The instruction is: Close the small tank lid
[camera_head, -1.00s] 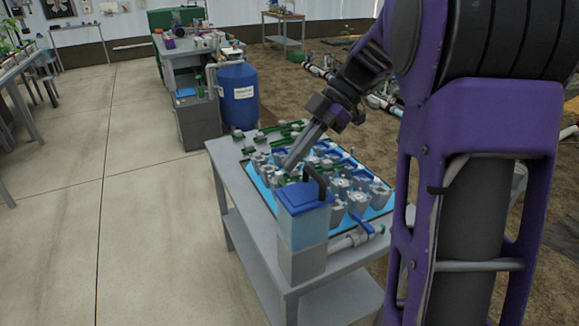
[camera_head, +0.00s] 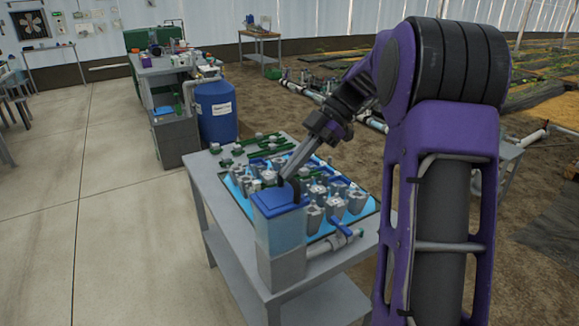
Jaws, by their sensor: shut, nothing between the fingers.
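The small tank (camera_head: 280,232) stands at the near end of the grey table, with a translucent blue body on a grey base. Its blue lid (camera_head: 276,202) is on top and looks roughly level; I cannot tell whether it is fully seated. A dark upright piece (camera_head: 295,188) shows at the lid's back right edge. My gripper (camera_head: 285,177) is shut and empty, pointing down and left, with its tip just at or behind the lid's back edge. I cannot tell whether it touches the lid.
Behind the tank, a blue tray (camera_head: 236,188) holds several grey fittings and green parts. A blue-handled valve (camera_head: 341,226) sticks out right of the tank. A blue barrel (camera_head: 216,112) stands farther back. The concrete floor at left is clear.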

